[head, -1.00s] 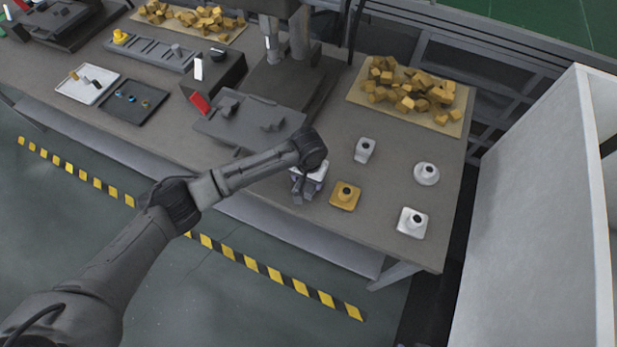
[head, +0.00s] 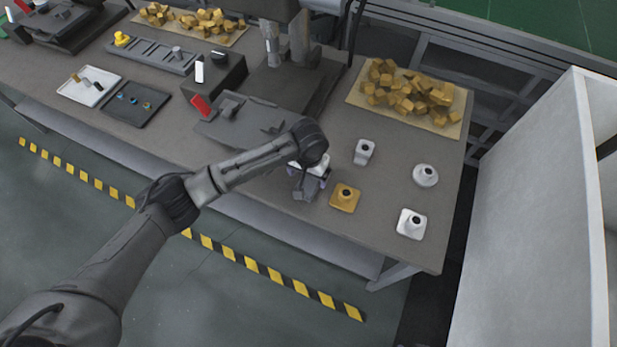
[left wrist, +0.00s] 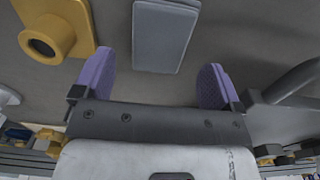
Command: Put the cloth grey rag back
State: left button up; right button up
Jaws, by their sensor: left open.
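A flat, folded grey rag (left wrist: 163,36) lies on the worktop in the left wrist view, just beyond and partly between the finger pads. In the head view the grey rag (head: 309,188) shows near the table's front edge, partly hidden by my left gripper (head: 306,171). My left gripper has purple finger pads, spread wide in the left wrist view (left wrist: 156,78). Nothing is held between them; a gap shows on each side of the rag. My right gripper is not in view.
A gold block with a round neck (head: 345,196) stands close right of the rag. Several white necked pieces (head: 411,223) stand farther right. A dark grey fixture plate (head: 250,122) is behind my gripper. Yellow blocks (head: 410,92) lie on a board at the back.

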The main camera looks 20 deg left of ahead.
aim_at(309, 180)
pick_arm(q)
notch_tip(309, 180, up, 8)
jog(key=p, duration=0.1)
dwell(0.4)
jog(key=s+d+f, duration=0.1)
jog(key=s+f, duration=0.1)
jog(key=s, duration=0.1)
jog(key=s+d+f+m+h, duration=0.1)
jog(key=s+d+f, duration=0.1)
jog(key=s+d+f+m+h, duration=0.1)
jog(key=s+f, duration=0.1)
jog(key=s, duration=0.1)
jog(key=shift+s+d+f+t, duration=0.2)
jog(key=shift+s+d+t, duration=0.1)
jog(key=shift+d, duration=0.1)
jog(key=s+a+f+t+y, duration=0.1)
jog(key=s+a, duration=0.4)
jog(key=s, duration=0.7)
jog(key=s+a+f+t, duration=0.1)
jog(key=s+a, duration=0.5)
jog(key=s, duration=0.6)
jog(key=shift+s+f+n+t+y, duration=0.2)
jog(key=shift+n+t+y, duration=0.1)
jog(key=shift+t+y, duration=0.15)
